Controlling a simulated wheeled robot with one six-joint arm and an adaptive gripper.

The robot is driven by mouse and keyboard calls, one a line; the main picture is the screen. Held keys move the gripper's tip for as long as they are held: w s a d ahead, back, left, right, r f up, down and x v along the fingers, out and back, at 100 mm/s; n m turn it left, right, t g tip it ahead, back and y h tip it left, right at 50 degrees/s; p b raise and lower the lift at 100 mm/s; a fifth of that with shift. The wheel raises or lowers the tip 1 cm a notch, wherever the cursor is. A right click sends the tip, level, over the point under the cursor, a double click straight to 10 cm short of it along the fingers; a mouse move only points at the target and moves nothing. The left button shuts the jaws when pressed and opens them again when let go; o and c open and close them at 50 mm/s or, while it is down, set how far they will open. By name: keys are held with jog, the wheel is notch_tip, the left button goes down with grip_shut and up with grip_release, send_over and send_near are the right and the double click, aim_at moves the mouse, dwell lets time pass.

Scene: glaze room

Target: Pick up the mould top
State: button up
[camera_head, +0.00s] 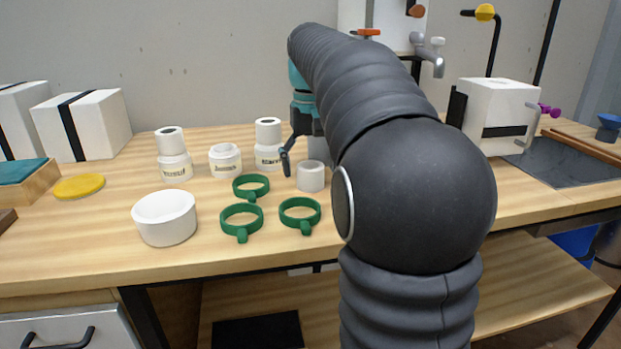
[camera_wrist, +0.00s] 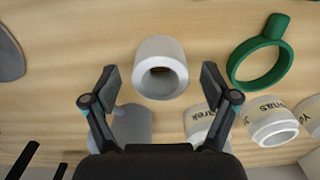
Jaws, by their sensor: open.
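The mould top looks like a loose pale hollow cylinder (camera_head: 311,176), upright on the table near the green rings. In the wrist view this cylinder (camera_wrist: 160,60) shows its open end, ahead of and between my fingertips, not touching them as far as I can see. My gripper (camera_wrist: 159,78) is open and empty. In the head view my gripper (camera_head: 290,153) is above and beside the cylinder, one finger visible, the rest hidden by my arm. Similar small cylinders stand on the labelled Yusuf (camera_head: 174,167) and Marek (camera_head: 267,157) moulds; the Jonas mould (camera_head: 225,160) has none.
Green rings with handles (camera_head: 242,222) lie in front. A white bowl (camera_head: 164,219) and yellow disc (camera_head: 79,188) are at left. A grey cylinder (camera_wrist: 128,128) stands close behind the left finger, the Marek mould (camera_wrist: 199,124) near the right. The front table edge is clear.

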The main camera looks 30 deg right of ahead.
jog(key=shift+f, duration=0.65)
jog(key=c, duration=1.4)
jog(key=shift+r, duration=0.1)
